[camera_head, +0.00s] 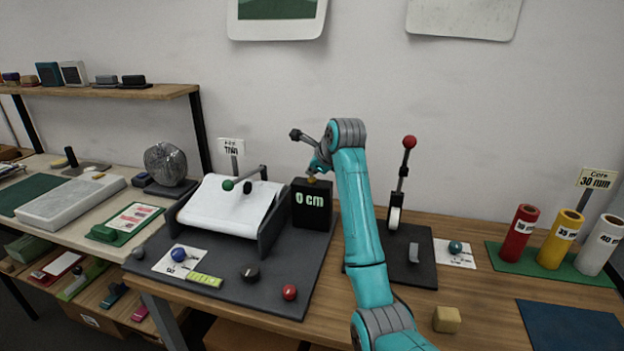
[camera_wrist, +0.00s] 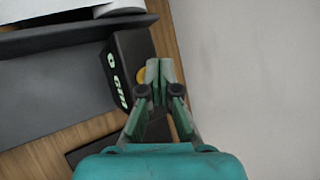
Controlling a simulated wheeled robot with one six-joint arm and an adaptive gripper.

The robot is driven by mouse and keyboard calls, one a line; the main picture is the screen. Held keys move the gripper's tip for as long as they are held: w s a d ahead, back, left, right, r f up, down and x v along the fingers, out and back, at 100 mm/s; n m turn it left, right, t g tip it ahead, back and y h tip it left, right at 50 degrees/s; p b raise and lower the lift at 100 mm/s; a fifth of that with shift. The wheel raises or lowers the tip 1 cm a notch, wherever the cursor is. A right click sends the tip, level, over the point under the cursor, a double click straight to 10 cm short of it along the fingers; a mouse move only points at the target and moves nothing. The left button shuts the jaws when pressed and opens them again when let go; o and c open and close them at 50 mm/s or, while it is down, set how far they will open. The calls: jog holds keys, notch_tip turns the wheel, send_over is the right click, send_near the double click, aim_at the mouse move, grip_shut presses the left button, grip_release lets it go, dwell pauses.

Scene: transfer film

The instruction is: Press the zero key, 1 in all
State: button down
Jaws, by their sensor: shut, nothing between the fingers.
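The black counter box (camera_head: 312,208) shows "0 cm" in green digits and stands upright at the right rear of the dark machine base. A small yellow-orange key (camera_head: 311,179) sits on top of the box; it also shows in the wrist view (camera_wrist: 142,76), partly hidden by the fingers. My gripper (camera_head: 316,170) is shut and empty, right at the key from above. In the wrist view the closed fingertips (camera_wrist: 158,70) overlap the key's edge; I cannot tell whether they touch it.
Left of the box is a film roller with white film (camera_head: 228,207) and a green-knobbed lever (camera_head: 228,185). A red ball knob (camera_head: 290,292) is in front. A red-topped lever (camera_head: 409,142) stands right of my arm. Colored cores (camera_head: 559,238) stand far right.

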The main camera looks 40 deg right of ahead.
aim_at(313, 179)
jog(key=shift+r, duration=0.45)
jog(key=shift+r, duration=0.15)
jog(key=shift+r, duration=2.35)
